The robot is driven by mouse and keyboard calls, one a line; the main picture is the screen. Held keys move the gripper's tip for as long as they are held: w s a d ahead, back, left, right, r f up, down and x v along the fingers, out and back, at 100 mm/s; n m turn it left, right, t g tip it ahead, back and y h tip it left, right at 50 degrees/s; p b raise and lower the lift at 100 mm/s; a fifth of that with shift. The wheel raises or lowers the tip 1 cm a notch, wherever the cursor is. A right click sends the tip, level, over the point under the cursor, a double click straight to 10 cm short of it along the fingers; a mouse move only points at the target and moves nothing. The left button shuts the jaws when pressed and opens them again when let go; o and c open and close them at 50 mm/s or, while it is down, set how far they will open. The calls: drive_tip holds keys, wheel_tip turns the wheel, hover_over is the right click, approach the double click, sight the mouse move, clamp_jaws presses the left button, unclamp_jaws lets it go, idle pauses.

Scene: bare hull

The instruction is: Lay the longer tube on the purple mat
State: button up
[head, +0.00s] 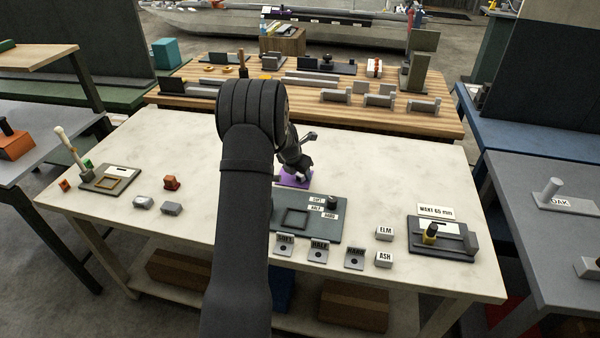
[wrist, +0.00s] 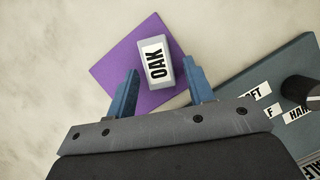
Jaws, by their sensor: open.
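The purple mat (wrist: 112,68) lies flat on the pale worktop; in the head view (head: 291,181) it is partly hidden by my arm. A grey block with a white OAK label (wrist: 154,62) sits on the mat, towards its right side in the wrist view. My gripper (wrist: 160,78) is open, with one blue finger on each side of the OAK block. A gap shows at the left finger; the right finger is very close to the block, and I cannot tell if it touches. I cannot make out any piece that is clearly a tube.
A dark green board (head: 325,231) with a black knob lies beside the mat. Small labelled stands (head: 320,250), an ELM block (head: 384,233) and an ASH block (head: 383,260) stand at the front. A dark fixture (head: 443,238) is at right. The worktop's back right is clear.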

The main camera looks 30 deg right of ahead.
drive_tip(key=v, duration=1.2)
drive_tip(key=shift+r, duration=0.15)
drive_tip(key=x, duration=1.2)
drive_tip(key=shift+f, duration=0.2)
wheel_tip(320, 180, up, 2)
drive_tip(key=shift+r, duration=0.45)
